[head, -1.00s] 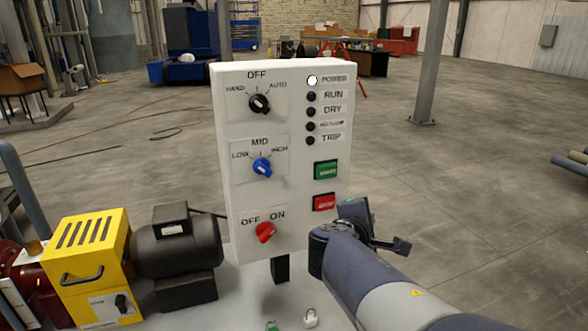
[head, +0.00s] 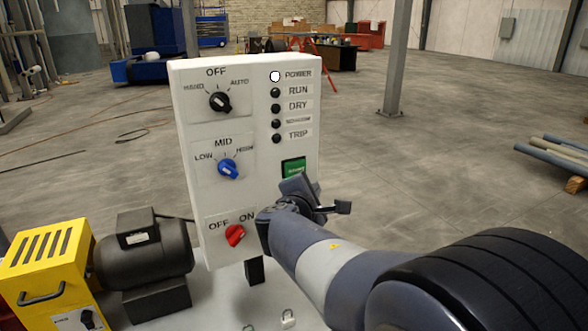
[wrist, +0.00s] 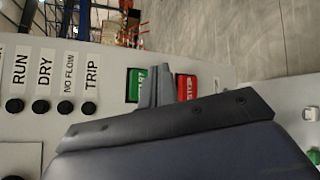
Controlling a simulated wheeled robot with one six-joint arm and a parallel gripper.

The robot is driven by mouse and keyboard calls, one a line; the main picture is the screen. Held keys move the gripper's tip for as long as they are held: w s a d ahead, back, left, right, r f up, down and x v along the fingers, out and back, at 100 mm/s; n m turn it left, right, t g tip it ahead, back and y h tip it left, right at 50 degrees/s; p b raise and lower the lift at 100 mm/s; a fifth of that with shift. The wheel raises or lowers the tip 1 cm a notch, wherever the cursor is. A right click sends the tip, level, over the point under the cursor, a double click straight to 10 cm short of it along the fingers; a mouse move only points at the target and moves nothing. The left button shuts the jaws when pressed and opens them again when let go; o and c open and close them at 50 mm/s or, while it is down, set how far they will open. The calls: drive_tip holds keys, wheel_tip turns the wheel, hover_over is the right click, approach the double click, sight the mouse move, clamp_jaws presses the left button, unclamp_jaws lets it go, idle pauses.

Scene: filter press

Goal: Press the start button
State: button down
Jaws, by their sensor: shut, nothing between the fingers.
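The green start button (head: 293,167) is on the right side of the white control panel (head: 190,130), below the column of lamps. In the wrist view the start button (wrist: 134,84) is partly covered by my gripper's fingertips (wrist: 153,84). The fingers are shut and empty, in front of the panel between the green button and the red stop button (wrist: 186,88). In the head view my gripper (head: 300,188) is just below the green button, and the stop button is hidden behind it. I cannot tell whether the fingertips touch the panel.
The panel has a black selector (head: 219,101), a blue selector (head: 228,170) and a red OFF/ON knob (head: 235,235). The POWER lamp (head: 275,76) is white; the other lamps are dark. A motor (head: 145,250) and yellow guard (head: 45,255) stand left.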

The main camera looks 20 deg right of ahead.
sight(295, 168)
drive_tip(key=w, duration=0.6)
drive_tip(key=shift+p, duration=0.3)
drive_tip(key=shift+w+a, duration=0.1)
drive_tip(key=shift+w, duration=0.1)
idle(1.6)
drive_tip(key=shift+w, duration=0.3)
drive_tip(key=shift+w, duration=0.6)
idle(0.7)
idle(0.4)
drive_tip(key=shift+s+b, duration=0.65)
drive_tip(key=shift+s, duration=0.35)
